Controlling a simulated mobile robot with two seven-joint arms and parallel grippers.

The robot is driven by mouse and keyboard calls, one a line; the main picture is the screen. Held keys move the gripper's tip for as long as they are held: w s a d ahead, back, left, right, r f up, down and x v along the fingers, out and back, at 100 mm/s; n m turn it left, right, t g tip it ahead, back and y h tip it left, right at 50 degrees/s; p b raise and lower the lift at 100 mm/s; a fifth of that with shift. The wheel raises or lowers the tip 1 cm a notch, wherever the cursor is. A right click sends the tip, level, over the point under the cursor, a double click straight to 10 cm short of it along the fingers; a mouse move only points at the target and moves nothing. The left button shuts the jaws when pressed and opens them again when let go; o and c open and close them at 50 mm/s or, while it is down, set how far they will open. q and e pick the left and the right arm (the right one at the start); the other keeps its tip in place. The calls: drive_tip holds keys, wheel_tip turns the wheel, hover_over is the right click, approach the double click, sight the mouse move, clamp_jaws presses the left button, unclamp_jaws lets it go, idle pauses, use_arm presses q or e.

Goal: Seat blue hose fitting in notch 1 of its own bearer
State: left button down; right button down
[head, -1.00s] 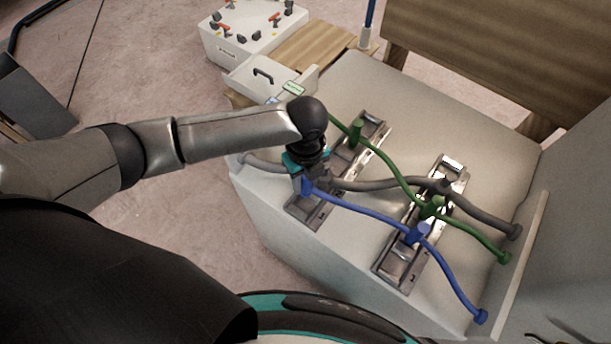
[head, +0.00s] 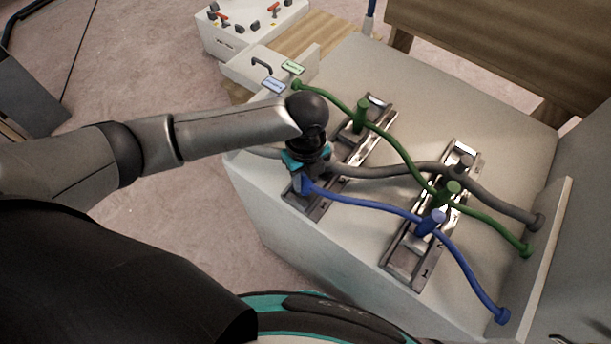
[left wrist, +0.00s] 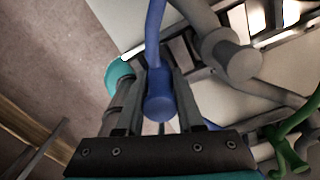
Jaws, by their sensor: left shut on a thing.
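My left gripper (head: 304,184) is shut on the blue hose fitting (left wrist: 158,104), which sits between its two fingers in the left wrist view. In the head view a little of the blue fitting (head: 306,185) shows beside the fingers. It is over the near end of the left bearer (head: 316,208); whether it touches the notch there is hidden. The blue hose (head: 365,205) runs right to a second blue fitting (head: 432,220) at the right bearer (head: 403,268), which carries the marks 1 and 2. My right gripper is not in view.
A green hose (head: 401,157) and a grey hose (head: 395,171) cross both bearers close to my gripper. A green fitting (head: 363,112) stands in the left bearer. A low wall (head: 548,260) edges the right side. A white box (head: 252,28) and a drawer (head: 243,73) stand behind.

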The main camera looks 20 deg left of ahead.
use_arm(q)
drive_tip(key=shift+f+b, duration=0.3)
drive_tip(key=shift+f, duration=0.3)
drive_tip(key=shift+c, duration=2.3)
unclamp_jaws()
wheel_tip(320, 180, up, 15)
drive_tip(key=p, duration=0.3)
drive_tip(key=shift+r, duration=0.15)
